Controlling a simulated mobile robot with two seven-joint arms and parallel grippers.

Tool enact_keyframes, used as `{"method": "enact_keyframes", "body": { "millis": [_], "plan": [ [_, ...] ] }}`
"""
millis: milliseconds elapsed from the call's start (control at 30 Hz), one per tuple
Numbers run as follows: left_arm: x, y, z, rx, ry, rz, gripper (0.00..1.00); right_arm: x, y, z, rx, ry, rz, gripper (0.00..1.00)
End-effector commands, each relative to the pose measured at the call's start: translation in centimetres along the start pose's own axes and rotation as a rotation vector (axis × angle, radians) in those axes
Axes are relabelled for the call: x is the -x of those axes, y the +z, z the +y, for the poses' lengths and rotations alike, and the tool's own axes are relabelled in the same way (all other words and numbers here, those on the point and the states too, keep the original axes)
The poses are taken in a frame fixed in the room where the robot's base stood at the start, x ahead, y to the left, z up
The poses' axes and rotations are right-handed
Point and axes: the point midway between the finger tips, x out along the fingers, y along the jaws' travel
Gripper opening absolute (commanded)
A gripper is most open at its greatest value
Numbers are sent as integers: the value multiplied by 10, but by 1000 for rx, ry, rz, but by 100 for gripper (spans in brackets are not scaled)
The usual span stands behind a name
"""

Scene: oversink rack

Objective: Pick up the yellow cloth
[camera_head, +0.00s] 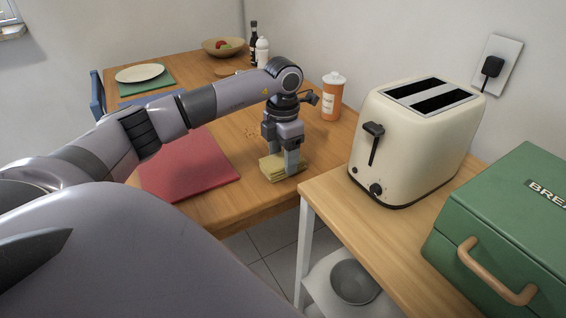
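The yellow cloth (270,172) lies folded on the wooden table, near its front right edge, to the right of the red mat. My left gripper (284,165) points straight down at the cloth, with its fingertips at the cloth's level. Its two fingers stand apart, and the near finger covers part of the cloth. I cannot tell whether the fingers press on the cloth or only stand around it. My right gripper is not in view.
A red mat (190,170) lies left of the cloth, with crumbs (252,131) behind it. An orange bottle (332,98) stands behind right. A cream toaster (410,140) and a green bread box (510,220) stand on the right counter. A grey bowl (354,281) sits below.

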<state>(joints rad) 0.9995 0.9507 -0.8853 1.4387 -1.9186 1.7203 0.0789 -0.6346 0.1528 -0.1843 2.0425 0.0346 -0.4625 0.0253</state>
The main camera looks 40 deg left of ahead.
Motion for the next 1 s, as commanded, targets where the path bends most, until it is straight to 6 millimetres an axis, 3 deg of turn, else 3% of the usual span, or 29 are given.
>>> {"method": "enact_keyframes", "body": {
  "millis": [367, 567, 767, 1000],
  "plan": [
    [3, 0, 0, 0, 0, -1, 34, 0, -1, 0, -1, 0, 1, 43],
    [21, 1, 0, 0, 1, -4, 34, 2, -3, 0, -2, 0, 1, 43],
    [63, 1, 0, 0, 2, -6, 34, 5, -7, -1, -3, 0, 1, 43],
    [129, 1, 0, 0, 1, -6, 34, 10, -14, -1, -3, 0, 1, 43]
  ]
}}
